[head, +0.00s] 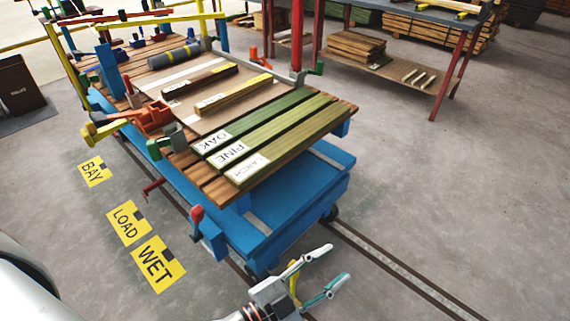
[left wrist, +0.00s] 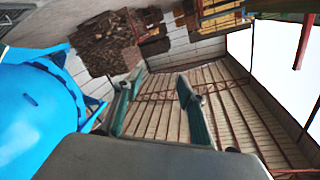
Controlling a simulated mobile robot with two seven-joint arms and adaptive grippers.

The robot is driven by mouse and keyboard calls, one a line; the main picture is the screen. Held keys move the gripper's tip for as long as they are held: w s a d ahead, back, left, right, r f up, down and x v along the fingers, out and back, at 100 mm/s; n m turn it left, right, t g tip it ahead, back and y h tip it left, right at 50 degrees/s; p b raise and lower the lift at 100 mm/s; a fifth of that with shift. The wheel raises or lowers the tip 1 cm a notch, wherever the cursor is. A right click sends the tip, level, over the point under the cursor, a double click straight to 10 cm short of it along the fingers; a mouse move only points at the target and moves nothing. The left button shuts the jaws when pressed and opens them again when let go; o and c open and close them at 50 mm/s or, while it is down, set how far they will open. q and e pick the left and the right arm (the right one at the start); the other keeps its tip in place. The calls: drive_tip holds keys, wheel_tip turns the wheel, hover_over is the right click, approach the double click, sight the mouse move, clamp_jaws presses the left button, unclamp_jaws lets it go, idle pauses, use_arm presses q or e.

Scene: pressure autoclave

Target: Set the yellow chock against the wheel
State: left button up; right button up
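The blue cart (head: 283,205) stands on floor rails with labelled planks on top. A dark wheel (head: 331,214) shows under its right corner; the near corner's underside is in shadow. My left gripper (head: 330,268) is low in front of the cart's near corner, its two teal-tipped fingers spread apart. It shows open in the left wrist view too (left wrist: 155,97), with nothing between the fingers. A narrow yellow piece (head: 293,278) shows by the finger bases; I cannot tell whether it is the chock or touches the gripper. My right gripper is out of view.
A red-handled lever (head: 197,214) sticks up at the cart's near left side. Yellow floor signs (head: 158,264) lie left of the cart. A rail (head: 400,269) runs to the lower right. The floor on the right is clear. A red-legged table (head: 460,70) stands behind.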

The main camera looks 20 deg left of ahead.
use_arm(q)
drive_tip(key=s+a+f+n+g+y, duration=0.4)
drive_tip(key=s+a+f+n+y, duration=0.3)
drive_tip(key=s+a+f, duration=0.5)
drive_tip(key=a+f, duration=0.2)
drive_tip(key=a, duration=0.1)
drive_tip(key=shift+a+g, duration=0.15)
drive_tip(key=shift+g, duration=0.15)
